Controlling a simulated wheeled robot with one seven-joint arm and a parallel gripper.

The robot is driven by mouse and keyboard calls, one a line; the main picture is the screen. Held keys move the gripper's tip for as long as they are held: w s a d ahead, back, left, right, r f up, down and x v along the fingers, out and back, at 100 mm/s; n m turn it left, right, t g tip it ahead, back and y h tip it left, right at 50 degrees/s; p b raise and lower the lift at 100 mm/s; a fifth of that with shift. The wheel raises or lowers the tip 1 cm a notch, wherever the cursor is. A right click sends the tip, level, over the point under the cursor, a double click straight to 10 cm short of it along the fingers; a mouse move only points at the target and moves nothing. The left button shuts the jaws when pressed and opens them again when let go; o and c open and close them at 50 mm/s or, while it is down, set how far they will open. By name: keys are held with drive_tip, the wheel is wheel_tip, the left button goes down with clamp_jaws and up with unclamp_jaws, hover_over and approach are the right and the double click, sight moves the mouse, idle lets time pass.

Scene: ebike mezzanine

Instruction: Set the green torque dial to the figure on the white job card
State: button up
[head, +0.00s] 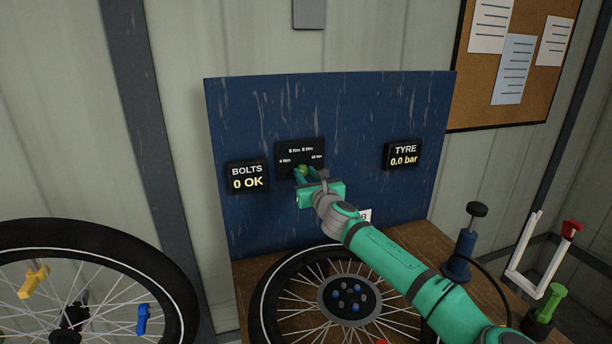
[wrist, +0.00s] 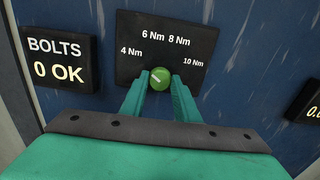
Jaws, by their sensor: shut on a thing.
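The green torque dial (wrist: 160,78) sits low on a black panel (wrist: 200,42) marked 4, 6, 8 and 10 Nm. A short pale line shows on its face; it seems to slant toward the upper left, but its exact setting is hard to tell. My gripper (wrist: 159,90) is shut on the dial, one finger on each side. In the head view the dial (head: 303,170) shows between the fingers of my gripper (head: 305,174). A white card (head: 364,216), likely the job card, is mostly hidden behind my arm; only a "B" shows, and no figure is readable.
A wheel (head: 290,279) lies on the wooden bench below. A blue pump (head: 466,246) stands at right.

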drive_tip(key=m, duration=0.6)
drive_tip(key=shift+m, duration=0.3)
idle(0.4)
drive_tip(key=o, duration=1)
drive_tip(key=shift+o, duration=0.2)
drive_tip(key=shift+s+d, duration=0.1)
drive_tip(key=v, duration=1)
drive_tip(key=shift+s, duration=0.3)
